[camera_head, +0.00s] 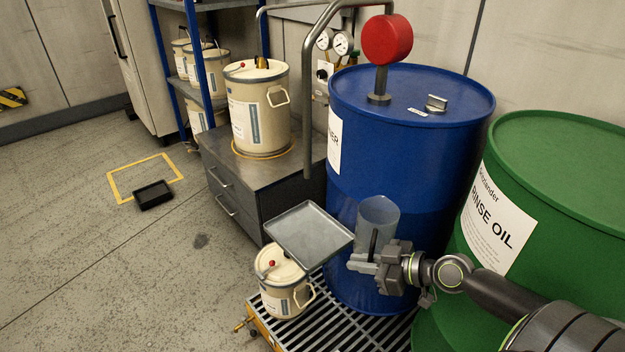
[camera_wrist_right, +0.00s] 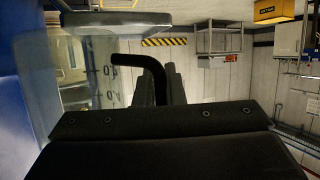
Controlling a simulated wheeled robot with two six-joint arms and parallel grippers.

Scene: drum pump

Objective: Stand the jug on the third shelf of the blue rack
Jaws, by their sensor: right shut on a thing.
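The clear jug (camera_head: 378,212) with a black handle is in front of the blue drum, low above the slatted grate. My right gripper (camera_head: 364,262) is shut on its handle. In the right wrist view the jug (camera_wrist_right: 82,75) fills the left side, with scale marks on its wall, and its black handle (camera_wrist_right: 150,65) bends in front of the gripper. The jug looks about upright and empty, but I cannot tell surely. The blue rack (camera_head: 200,65) stands at the back left; only its lower part shows, with beige cans on its shelves. My left gripper is out of view.
A blue drum (camera_head: 405,165) with a red-topped pump (camera_head: 386,42) and a green drum (camera_head: 565,170) stand close by. A grey tray (camera_head: 308,232), a small can (camera_head: 283,295) and a cabinet (camera_head: 240,200) bearing a can (camera_head: 258,110) are left of the jug. Floor at left is mostly free.

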